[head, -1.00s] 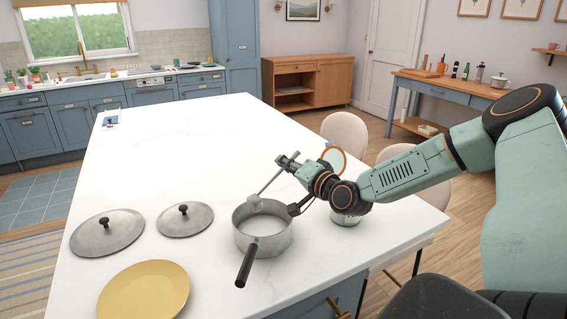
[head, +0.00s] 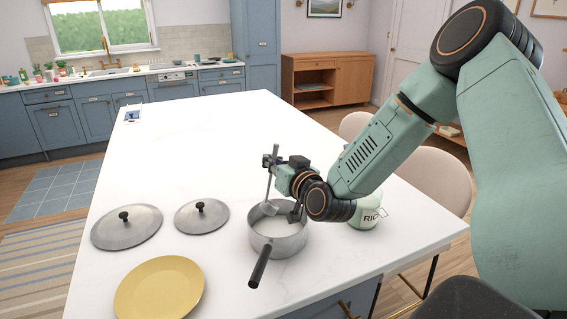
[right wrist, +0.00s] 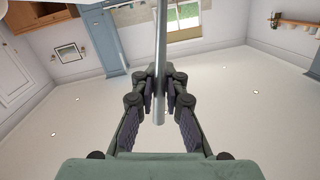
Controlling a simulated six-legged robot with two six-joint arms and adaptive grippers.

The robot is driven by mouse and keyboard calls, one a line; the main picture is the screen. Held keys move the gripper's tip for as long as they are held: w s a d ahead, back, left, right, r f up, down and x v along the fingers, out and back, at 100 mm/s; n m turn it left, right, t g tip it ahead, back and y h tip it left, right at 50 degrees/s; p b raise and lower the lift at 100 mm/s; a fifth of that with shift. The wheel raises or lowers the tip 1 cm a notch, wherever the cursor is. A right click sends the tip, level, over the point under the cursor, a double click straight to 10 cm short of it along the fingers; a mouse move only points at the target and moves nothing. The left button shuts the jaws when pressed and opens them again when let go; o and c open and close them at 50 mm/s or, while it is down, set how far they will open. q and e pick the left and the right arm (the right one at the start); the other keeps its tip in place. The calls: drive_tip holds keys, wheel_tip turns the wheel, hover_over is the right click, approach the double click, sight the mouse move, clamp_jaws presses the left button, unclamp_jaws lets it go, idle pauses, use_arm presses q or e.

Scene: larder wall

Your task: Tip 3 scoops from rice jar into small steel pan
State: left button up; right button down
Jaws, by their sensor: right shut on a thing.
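The small steel pan (head: 278,242) stands on the white island with its black handle toward me. Its inside looks pale; I cannot tell how much is in it. My right gripper (head: 272,164) is above the pan, shut on the handle of a steel scoop (head: 268,190). The handle is near upright and the scoop's bowl is at the pan's far left rim; its contents are hidden. In the right wrist view the scoop handle (right wrist: 161,60) runs between the fingers. My left gripper is out of view.
Two steel lids with black knobs, a larger (head: 126,229) and a smaller (head: 202,216), lie left of the pan. A yellow plate (head: 160,288) lies near the front edge. The far part of the island (head: 215,135) is mostly clear. Chairs stand along the right side.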

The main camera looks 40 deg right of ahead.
drive_tip(key=a+n+h, duration=0.1)
drive_tip(key=a+n, duration=0.6)
drive_tip(key=a, duration=0.1)
drive_tip(key=shift+w+r+n+b, duration=0.15)
drive_tip(key=shift+w+n+b, duration=0.15)
drive_tip(key=shift+w, duration=0.15)
idle(0.6)
